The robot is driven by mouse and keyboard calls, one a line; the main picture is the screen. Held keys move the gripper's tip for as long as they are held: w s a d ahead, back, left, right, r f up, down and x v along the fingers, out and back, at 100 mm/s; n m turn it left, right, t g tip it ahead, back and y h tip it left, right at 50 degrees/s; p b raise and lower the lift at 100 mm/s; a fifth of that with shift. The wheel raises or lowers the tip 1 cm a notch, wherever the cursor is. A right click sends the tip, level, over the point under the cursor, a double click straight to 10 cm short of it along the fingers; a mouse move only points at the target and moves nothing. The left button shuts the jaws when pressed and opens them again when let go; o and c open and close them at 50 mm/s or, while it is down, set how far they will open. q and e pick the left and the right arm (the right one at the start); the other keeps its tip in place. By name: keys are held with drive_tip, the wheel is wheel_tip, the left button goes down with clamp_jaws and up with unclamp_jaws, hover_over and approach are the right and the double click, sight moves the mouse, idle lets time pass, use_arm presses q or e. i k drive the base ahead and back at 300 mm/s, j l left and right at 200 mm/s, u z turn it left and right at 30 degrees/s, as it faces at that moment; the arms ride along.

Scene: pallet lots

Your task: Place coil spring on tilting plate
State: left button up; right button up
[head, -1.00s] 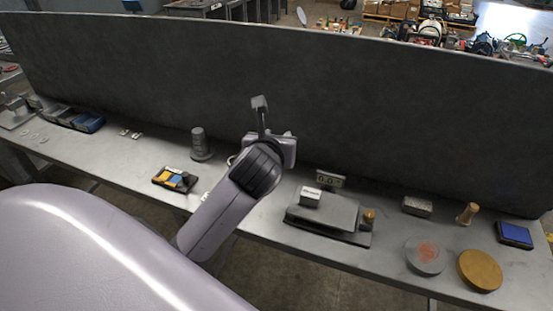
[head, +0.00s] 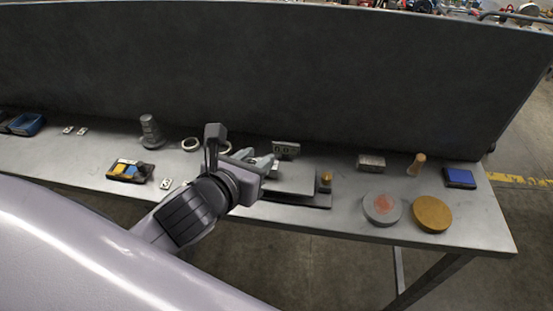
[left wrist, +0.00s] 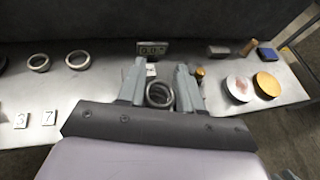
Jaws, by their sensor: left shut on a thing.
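My left gripper (head: 262,160) is low over the bench, at the left side of a grey plate (head: 292,178) on a dark base with a brass knob (head: 325,180). This looks like the tilting plate. In the left wrist view my left gripper (left wrist: 158,72) is shut on a dark, ring-shaped coil, apparently the coil spring (left wrist: 160,95), seen end-on between the fingers. In the head view the spring is hidden or too small to tell. The gripper hides part of the plate. My right gripper is not in view.
A small display (head: 286,150) stands behind the plate. Right are a metal block (head: 371,162), wooden peg (head: 416,164), grey disc (head: 382,208), yellow disc (head: 432,213) and blue pad (head: 460,178). Left are rings (head: 190,144), a stacked cylinder (head: 151,130) and a tray (head: 130,171). A dark panel backs the bench.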

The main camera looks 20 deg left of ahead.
sight(297, 177)
drive_tip(key=z, duration=0.45)
drive_tip(key=j+z, duration=0.1)
drive_tip(key=z, duration=0.75)
drive_tip(key=j+z, duration=0.1)
drive_tip(key=z, duration=0.35)
drive_tip(key=k+j, duration=0.9)
drive_tip(key=j, duration=0.1)
